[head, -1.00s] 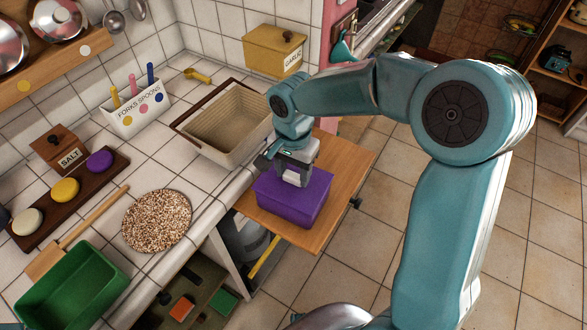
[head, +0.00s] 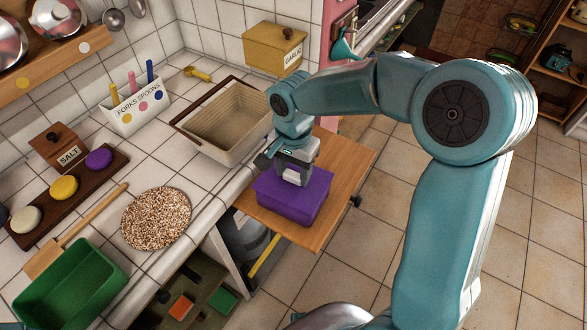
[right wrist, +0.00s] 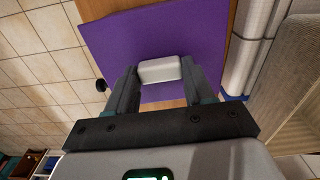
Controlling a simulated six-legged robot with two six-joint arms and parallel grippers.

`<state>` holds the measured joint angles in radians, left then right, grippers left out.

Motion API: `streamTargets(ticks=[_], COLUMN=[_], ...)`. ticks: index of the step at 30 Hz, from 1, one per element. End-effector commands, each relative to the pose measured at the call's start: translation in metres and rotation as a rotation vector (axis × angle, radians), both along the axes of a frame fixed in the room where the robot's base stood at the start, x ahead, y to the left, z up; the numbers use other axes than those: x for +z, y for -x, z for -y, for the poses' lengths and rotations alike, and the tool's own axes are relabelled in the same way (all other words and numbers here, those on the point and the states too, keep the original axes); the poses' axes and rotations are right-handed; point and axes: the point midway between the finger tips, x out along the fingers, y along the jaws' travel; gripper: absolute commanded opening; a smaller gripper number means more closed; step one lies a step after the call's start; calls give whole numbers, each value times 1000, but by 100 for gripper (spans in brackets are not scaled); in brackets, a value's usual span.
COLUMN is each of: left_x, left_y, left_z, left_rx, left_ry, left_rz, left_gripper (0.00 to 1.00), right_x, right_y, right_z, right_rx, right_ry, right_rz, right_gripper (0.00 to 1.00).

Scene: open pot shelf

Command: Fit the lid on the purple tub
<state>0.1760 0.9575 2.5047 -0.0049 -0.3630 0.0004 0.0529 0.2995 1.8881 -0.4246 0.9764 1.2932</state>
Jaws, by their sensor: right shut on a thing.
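The purple tub (head: 286,212) stands on a wooden board beside the tiled counter. The flat purple lid (head: 264,184) lies over its top, lined up with it; I cannot tell whether it is fully seated. In the right wrist view the lid (right wrist: 200,35) fills the upper middle, with a pale grey block handle (right wrist: 160,70) on it. My right gripper (head: 292,178) is above the tub, its fingers closed on that handle. My left gripper is not in view.
The wooden board (head: 343,172) has some bare room to the right of the tub. A beige basin (head: 207,143) stands close by on the counter. A yellow garlic box (head: 272,52), a round speckled mat (head: 156,218) and a green tub (head: 72,285) are also on the counter.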

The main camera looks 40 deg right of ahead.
Motion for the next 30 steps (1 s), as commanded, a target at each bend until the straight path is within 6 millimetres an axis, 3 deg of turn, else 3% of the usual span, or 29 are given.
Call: streamTargets(ticks=[5, 6, 8, 20, 23, 30], left_x=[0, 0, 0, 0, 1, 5], left_y=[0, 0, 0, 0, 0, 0], left_z=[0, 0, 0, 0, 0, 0], left_rx=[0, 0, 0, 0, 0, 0], left_ry=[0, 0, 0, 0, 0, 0], left_rz=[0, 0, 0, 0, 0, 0], left_gripper=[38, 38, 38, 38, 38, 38], right_x=[-1, -1, -1, 8, 25, 90], right_y=[1, 1, 1, 0, -1, -1], right_z=[0, 0, 0, 0, 0, 0], right_rx=[0, 0, 0, 0, 1, 1], right_ry=[-1, -1, 0, 0, 0, -1], right_rz=[-3, -3, -4, 0, 4, 4], right_gripper=[20, 62, 82, 82, 82, 82])
